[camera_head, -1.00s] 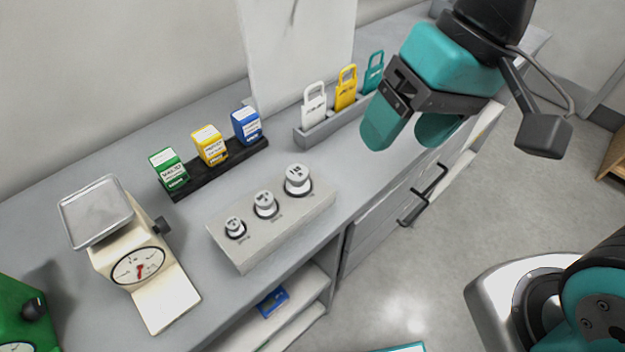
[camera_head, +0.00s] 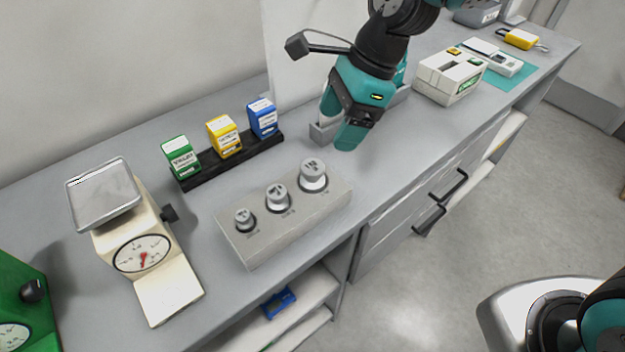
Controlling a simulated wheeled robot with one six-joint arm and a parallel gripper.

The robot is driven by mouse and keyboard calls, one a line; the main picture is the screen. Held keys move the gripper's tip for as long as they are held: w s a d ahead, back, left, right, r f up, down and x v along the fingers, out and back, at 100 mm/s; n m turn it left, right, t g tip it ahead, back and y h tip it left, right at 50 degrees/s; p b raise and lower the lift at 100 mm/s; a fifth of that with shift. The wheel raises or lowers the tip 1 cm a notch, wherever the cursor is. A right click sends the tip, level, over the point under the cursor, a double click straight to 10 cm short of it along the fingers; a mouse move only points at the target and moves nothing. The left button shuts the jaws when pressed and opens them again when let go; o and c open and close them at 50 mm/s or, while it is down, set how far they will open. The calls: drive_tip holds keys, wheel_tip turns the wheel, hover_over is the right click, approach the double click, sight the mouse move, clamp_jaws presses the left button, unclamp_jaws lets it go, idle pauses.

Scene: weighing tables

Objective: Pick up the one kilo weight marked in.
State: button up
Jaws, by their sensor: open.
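A grey block (camera_head: 245,246) on the counter holds three silver knobbed weights in a row, rising in size from left to right. The largest weight (camera_head: 313,176) is at the right end and carries dark marking on top. The middle weight (camera_head: 277,198) and the smallest weight (camera_head: 244,220) sit to its left. The markings are too small to read surely. My gripper (camera_head: 337,134) is open and empty, above and just beyond the largest weight, apart from it, with its fingers pointing down.
A cream scale (camera_head: 127,240) with a metal pan stands at the left. Green, yellow and blue boxes stand in a black rack (camera_head: 205,176) behind the block. A grey tray (camera_head: 322,133) is behind my gripper. A white device (camera_head: 450,77) stands farther right.

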sight(315, 166)
drive_tip(key=p+x, duration=0.1)
drive_tip(key=x, duration=1)
drive_tip(key=shift+f+p, duration=0.15)
drive_tip(key=shift+p, duration=0.2)
drive_tip(key=shift+c, duration=0.3)
clamp_jaws()
